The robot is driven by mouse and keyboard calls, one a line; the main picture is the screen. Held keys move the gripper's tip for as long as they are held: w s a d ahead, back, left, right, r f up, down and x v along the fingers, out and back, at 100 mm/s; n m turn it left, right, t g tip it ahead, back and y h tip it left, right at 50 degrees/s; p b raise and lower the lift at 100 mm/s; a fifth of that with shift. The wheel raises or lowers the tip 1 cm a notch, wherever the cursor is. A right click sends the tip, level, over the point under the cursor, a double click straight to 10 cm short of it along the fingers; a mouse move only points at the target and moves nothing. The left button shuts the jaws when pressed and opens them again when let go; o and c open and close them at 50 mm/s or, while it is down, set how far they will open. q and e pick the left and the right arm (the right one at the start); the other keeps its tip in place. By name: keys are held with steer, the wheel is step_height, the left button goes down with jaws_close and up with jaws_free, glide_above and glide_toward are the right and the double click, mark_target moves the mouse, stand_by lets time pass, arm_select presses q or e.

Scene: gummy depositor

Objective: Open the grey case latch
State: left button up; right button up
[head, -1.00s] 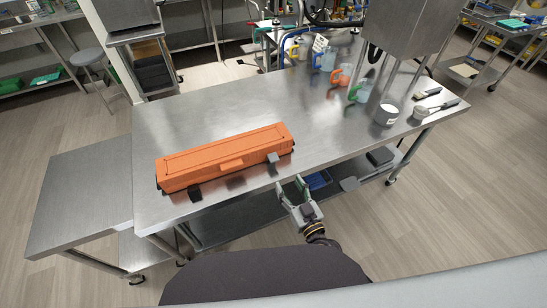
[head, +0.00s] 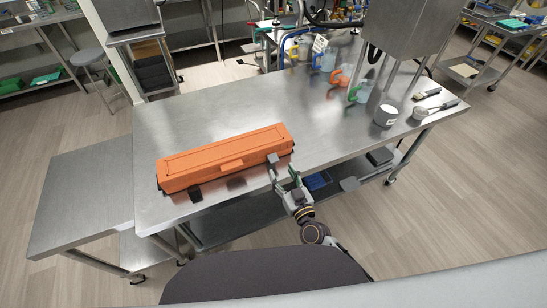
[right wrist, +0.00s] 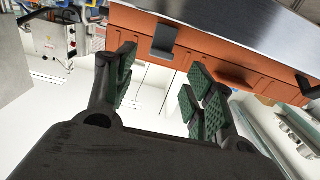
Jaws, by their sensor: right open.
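A long orange case (head: 215,155) lies closed on the steel table near its front edge. A grey latch (head: 272,158) sits at the right end of its front side. A dark latch (head: 195,195) sits at the left end. My right gripper (head: 284,175) is open and empty at the table's front edge, just in front of the grey latch. In the right wrist view, the padded fingers of my right gripper (right wrist: 158,88) are apart, and the grey latch (right wrist: 164,42) shows beyond them on the orange case (right wrist: 205,60). My left gripper is not in view.
The steel table (head: 180,120) is clear behind the case.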

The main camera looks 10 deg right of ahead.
mark_target(275, 161)
steer(key=shift+x, duration=4.15)
steer(key=shift+f, duration=0.1)
steer(key=c, duration=1)
